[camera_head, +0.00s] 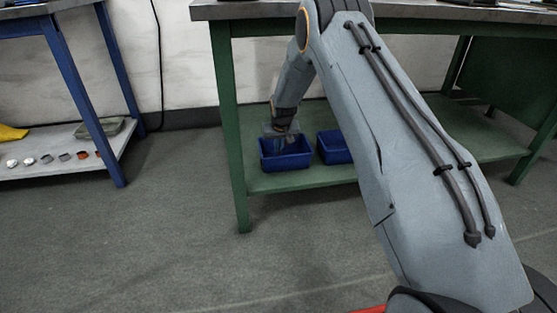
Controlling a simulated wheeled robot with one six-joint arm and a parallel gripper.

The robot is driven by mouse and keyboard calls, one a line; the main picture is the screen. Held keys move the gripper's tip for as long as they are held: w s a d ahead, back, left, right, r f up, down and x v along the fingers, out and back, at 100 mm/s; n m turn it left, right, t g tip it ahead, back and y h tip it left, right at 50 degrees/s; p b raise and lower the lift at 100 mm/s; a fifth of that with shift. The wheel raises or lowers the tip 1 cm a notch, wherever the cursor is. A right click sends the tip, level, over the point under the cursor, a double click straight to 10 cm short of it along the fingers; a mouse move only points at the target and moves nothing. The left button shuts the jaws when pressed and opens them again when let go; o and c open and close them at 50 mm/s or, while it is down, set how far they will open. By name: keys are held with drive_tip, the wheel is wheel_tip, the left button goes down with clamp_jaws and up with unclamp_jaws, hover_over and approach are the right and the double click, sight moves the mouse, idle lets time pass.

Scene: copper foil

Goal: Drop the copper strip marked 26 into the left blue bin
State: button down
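Two blue bins stand on the lower shelf of the green bench. The left blue bin (286,161) is in full view apart from what my gripper covers; the right blue bin (335,147) is partly hidden behind my arm. My gripper (282,143) points down at the left bin, over its opening, with its fingertips near or inside the rim. It is too small and dark to tell whether its fingers are open or shut. I cannot make out a copper strip marked 26 in or near my gripper, and the inside of the left bin is mostly hidden.
The green bench's lower shelf (262,182) has bare room in front of the bins. Its front leg (229,130) stands just left of them, and the worktop overhangs above. The floor between is clear.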

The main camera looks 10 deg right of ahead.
drive_tip(key=shift+f+b, duration=0.8)
drive_tip(key=shift+f, duration=1.45)
drive_tip(key=shift+f, duration=0.15)
drive_tip(key=c, duration=2)
unclamp_jaws()
drive_tip(key=shift+c, duration=0.2)
drive_tip(key=p+v, duration=0.4)
drive_tip(key=v, duration=0.8)
drive_tip(key=shift+p, duration=0.35)
drive_tip(key=shift+r, duration=0.25)
